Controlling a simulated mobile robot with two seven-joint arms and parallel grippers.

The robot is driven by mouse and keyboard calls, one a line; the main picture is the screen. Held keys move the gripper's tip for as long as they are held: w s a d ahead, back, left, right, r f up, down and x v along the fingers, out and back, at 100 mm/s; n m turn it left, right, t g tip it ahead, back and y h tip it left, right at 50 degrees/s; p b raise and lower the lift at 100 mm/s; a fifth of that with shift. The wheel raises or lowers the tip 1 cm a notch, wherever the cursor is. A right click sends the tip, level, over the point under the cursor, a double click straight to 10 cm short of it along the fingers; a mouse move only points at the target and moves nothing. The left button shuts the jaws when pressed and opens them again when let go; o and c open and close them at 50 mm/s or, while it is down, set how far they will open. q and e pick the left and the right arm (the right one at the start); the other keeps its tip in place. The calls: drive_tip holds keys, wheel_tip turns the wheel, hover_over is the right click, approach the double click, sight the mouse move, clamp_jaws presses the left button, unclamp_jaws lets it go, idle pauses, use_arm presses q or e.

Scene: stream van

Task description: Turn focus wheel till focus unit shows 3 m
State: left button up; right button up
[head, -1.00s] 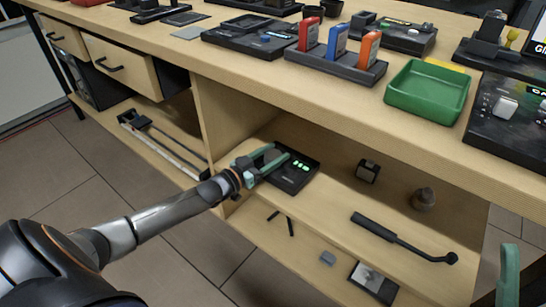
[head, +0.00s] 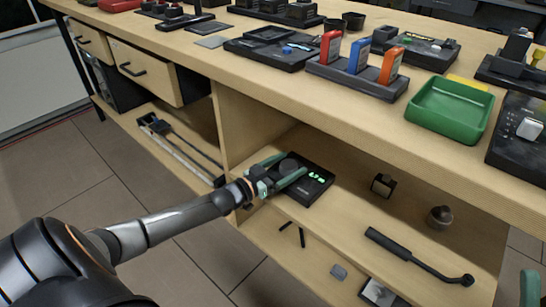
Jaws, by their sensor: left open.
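The focus unit (head: 313,194) is a black box on the shelf under the bench top, with a lit green display (head: 317,178). The figures on the display are too small to read surely. The focus wheel (head: 288,166) is a dark round knob on the unit's left part. My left gripper (head: 293,164) is open, its two green fingers on either side of the wheel; I cannot tell whether they touch it. Only a green part of my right gripper (head: 530,288) shows at the right edge.
The wooden bench top overhangs the shelf, and an upright panel (head: 236,125) stands left of the unit. A black handle-like bar (head: 410,252), a small dark block (head: 382,184) and a round knob (head: 439,215) lie to the right.

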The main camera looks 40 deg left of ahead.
use_arm(q)
drive_tip(key=p+v, duration=0.4)
drive_tip(key=v, duration=0.8)
use_arm(e)
drive_tip(key=shift+n, duration=0.3)
drive_tip(key=r, duration=0.5)
drive_tip(key=shift+s+d+r, duration=0.1)
drive_tip(key=shift+d, duration=0.25)
drive_tip(key=shift+a, duration=0.1)
